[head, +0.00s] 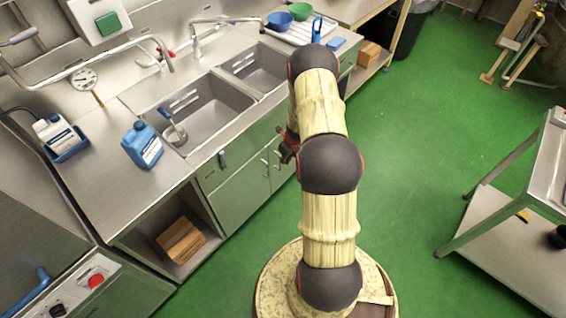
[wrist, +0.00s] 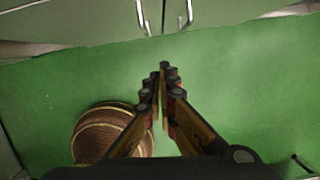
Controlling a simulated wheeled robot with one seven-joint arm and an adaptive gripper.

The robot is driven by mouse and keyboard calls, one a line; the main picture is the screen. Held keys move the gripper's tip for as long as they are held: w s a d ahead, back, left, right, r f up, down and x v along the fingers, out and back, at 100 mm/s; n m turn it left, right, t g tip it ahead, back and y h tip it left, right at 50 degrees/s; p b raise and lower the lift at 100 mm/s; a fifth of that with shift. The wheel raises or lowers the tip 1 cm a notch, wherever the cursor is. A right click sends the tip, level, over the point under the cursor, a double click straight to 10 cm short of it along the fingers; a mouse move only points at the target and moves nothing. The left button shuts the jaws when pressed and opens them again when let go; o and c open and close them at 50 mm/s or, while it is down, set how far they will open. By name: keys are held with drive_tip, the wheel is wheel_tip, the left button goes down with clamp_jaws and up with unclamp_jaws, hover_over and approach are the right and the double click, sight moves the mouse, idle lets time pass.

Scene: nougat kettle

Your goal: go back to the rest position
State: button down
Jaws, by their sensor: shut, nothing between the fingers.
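My gripper (wrist: 160,90) shows in the wrist view with its fingers together and nothing between them. It points down over the bare green floor (wrist: 240,100), in front of the cabinet doors (wrist: 80,20). In the head view my arm rises from my round base and bends toward the sink counter. Only a small dark red part of my gripper (head: 287,148) shows there, left of the arm, near the cabinet front. The rest of it is hidden behind the arm.
The steel counter (head: 95,172) holds a blue bottle (head: 142,145), a white bottle (head: 58,135) and two sink basins (head: 205,110). Bowls (head: 280,20) stand at the far end. A steel trolley (head: 500,240) stands at the right. The green floor between is clear.

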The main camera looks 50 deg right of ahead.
drive_tip(key=shift+s+r, duration=0.15)
drive_tip(key=shift+r, duration=0.35)
